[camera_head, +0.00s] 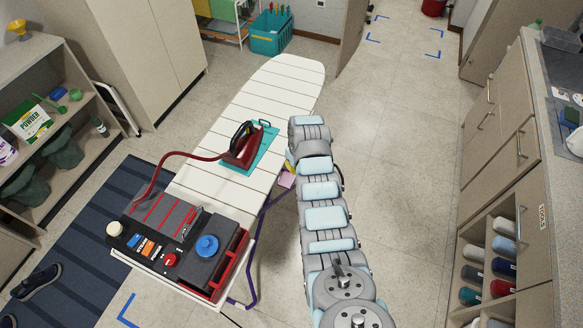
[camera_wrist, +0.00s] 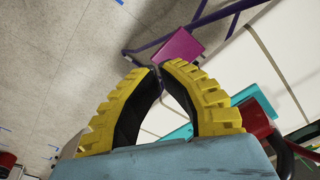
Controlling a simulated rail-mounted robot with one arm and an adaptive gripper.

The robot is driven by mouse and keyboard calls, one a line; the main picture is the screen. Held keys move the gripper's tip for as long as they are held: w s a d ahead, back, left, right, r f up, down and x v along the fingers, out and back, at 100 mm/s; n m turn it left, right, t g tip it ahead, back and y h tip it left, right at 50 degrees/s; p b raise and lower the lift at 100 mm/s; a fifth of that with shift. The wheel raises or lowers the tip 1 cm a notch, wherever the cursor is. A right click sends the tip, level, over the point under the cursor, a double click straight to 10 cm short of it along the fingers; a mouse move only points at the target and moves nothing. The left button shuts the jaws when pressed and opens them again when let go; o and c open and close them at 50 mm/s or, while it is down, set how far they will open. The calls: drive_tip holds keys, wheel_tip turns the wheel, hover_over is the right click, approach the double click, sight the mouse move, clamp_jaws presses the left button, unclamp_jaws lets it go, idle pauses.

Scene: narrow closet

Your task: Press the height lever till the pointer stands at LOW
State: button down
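The ironing board (camera_head: 270,90) has a white slatted top and purple legs. A magenta paddle (camera_head: 287,180), which looks like the height lever, sticks out below its right edge. In the wrist view the magenta paddle (camera_wrist: 181,46) lies just beyond my fingertips, beside the purple leg frame (camera_wrist: 200,18). I cannot tell whether the fingers touch it. My gripper (camera_wrist: 158,68) has yellow ribbed fingers with black pads; the tips meet with nothing held between them. In the head view my arm mostly hides the gripper. No pointer or LOW mark is readable in either view.
A red iron (camera_head: 243,146) rests on a teal mat (camera_head: 265,150) on the board, its hose running to a steam station (camera_head: 180,235). Shelves (camera_head: 40,85) stand left, a counter with drawers (camera_head: 505,150) right. The floor (camera_head: 400,120) between is clear.

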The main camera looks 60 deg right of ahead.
wheel_tip(320, 180, up, 8)
drive_tip(key=shift+s+a+f, duration=0.2)
drive_tip(key=shift+s+f, duration=0.05)
drive_tip(key=shift+s, duration=0.05)
drive_tip(key=shift+d+f, duration=0.1)
idle(1.1)
